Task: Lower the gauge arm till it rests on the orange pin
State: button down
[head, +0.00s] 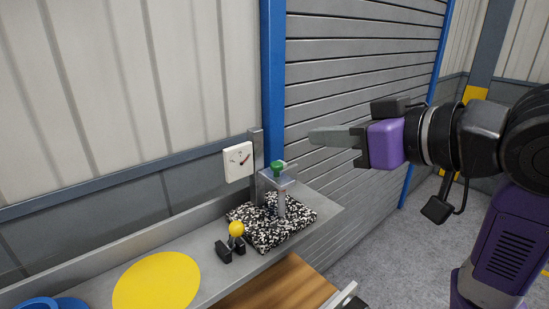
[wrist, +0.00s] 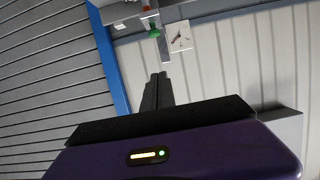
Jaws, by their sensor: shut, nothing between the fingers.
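The gauge stand has a speckled black-and-white base (head: 242,218), a grey upright post (head: 256,143) and a white dial (head: 238,161). A grey arm (head: 272,181) with a green knob (head: 277,167) sits beside the post, above a short pale cylinder (head: 282,207). The green knob (wrist: 154,30) and dial (wrist: 180,37) also show in the wrist view, with a small red-orange spot (wrist: 146,6) that may be the pin. I cannot make out the orange pin in the head view. My gripper (head: 312,136) is shut and empty, up and right of the knob, apart from it.
The stand is on a grey bench (head: 205,262) against the wall. A yellow ball on a black holder (head: 236,230) stands in front of the base. A yellow disc (head: 158,282) and blue round thing (head: 40,303) lie left. A wooden surface (head: 275,289) is below.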

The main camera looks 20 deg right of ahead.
jog(key=p, duration=0.2)
send_over(284, 180)
jog(key=f, duration=0.3)
jog(key=shift+w+a, duration=0.1)
jog(key=shift+w, duration=0.1)
notch_tip(284, 180, down, 2)
jog(key=shift+s+f+p, duration=0.15)
jog(key=shift+p, duration=0.15)
jog(key=shift+f, duration=0.85)
